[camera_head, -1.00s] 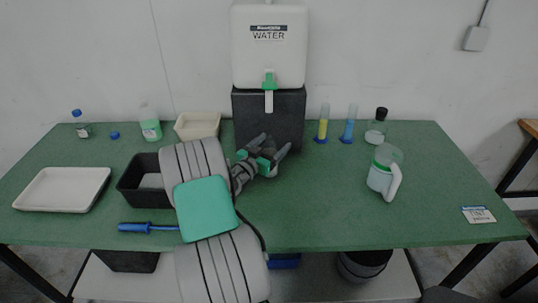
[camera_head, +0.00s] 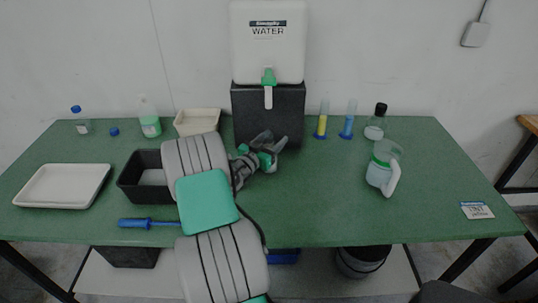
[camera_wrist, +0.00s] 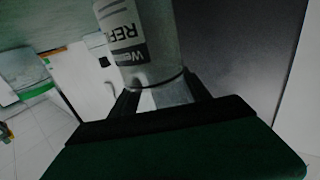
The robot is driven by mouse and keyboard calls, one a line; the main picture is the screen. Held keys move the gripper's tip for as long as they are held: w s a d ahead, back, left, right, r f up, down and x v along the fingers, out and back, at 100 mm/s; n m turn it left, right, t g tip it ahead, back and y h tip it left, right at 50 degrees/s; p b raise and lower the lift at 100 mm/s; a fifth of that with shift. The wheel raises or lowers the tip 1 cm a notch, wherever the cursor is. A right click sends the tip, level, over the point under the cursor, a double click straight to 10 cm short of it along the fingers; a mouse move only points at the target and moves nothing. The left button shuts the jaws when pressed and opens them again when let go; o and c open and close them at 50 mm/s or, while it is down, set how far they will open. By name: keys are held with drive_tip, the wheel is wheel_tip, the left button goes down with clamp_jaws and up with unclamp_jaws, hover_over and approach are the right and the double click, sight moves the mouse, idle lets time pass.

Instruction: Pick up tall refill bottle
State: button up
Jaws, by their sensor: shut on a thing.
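The tall refill bottle (camera_wrist: 150,45) fills the upper middle of the wrist view. It is a grey-white cylinder with a white label, whose dark printing reads in part "REFIL", upside down in that picture. My gripper (camera_wrist: 160,95) is shut on it, one dark finger on each side. In the head view my gripper (camera_head: 268,146) is in front of the black stand, above the green table. The bottle cannot be made out clearly there, among the dark fingers.
A white water container (camera_head: 268,55) with a green tap stands on the black stand (camera_head: 288,110). Yellow (camera_head: 322,125) and blue (camera_head: 348,125) cylinders, a black-capped bottle (camera_head: 375,125) and a jug (camera_head: 382,172) stand right. A black bin (camera_head: 130,190) is left of my arm.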

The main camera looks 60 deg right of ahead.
clamp_jaws()
drive_tip(key=shift+r, duration=0.15)
